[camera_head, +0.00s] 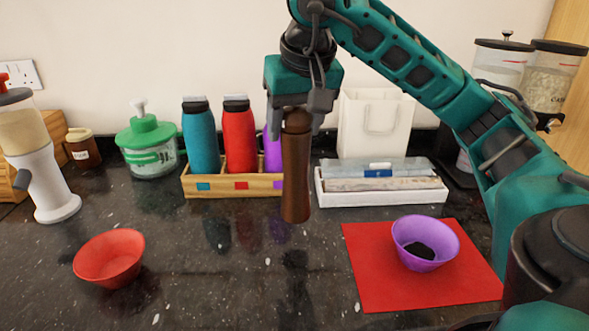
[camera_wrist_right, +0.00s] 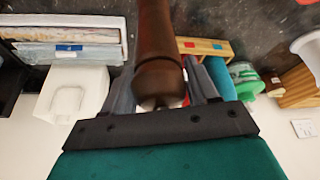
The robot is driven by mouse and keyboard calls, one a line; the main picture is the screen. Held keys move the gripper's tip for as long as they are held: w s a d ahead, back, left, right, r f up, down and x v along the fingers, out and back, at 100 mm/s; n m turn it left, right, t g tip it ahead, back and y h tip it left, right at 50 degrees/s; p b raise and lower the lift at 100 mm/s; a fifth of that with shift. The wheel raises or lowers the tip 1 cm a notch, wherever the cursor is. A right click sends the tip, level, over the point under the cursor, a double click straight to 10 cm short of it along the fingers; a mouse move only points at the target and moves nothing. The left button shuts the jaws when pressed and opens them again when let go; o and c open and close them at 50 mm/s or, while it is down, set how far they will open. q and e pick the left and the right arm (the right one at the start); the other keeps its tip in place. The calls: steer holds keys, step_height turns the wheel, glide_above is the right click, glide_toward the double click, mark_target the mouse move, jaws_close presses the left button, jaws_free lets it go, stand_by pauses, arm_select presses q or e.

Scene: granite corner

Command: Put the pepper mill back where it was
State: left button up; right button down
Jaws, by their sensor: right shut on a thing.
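The pepper mill (camera_head: 297,178) is dark brown wood and hangs upright in my right gripper (camera_head: 297,118). The gripper is shut on its top end, pointing down. The mill's lower end looks to be above the dark counter, in front of the bottle rack; the exact gap is hard to judge. In the right wrist view the mill (camera_wrist_right: 157,50) stands between the two fingers (camera_wrist_right: 165,95). My left gripper is in neither view.
Behind stand a wooden rack (camera_head: 232,190) with blue, red and purple bottles and a white tray (camera_head: 385,199) of packets. A red bowl (camera_head: 108,258) is front left. A purple bowl (camera_head: 442,232) with dark contents sits on a red mat (camera_head: 375,285). The front middle counter is clear.

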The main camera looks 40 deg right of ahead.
mark_target(295, 155)
steer(key=shift+f, duration=2.7)
steer(key=shift+b, duration=0.3)
steer(key=shift+f, duration=0.15)
steer(key=shift+c, duration=1.5)
jaws_free()
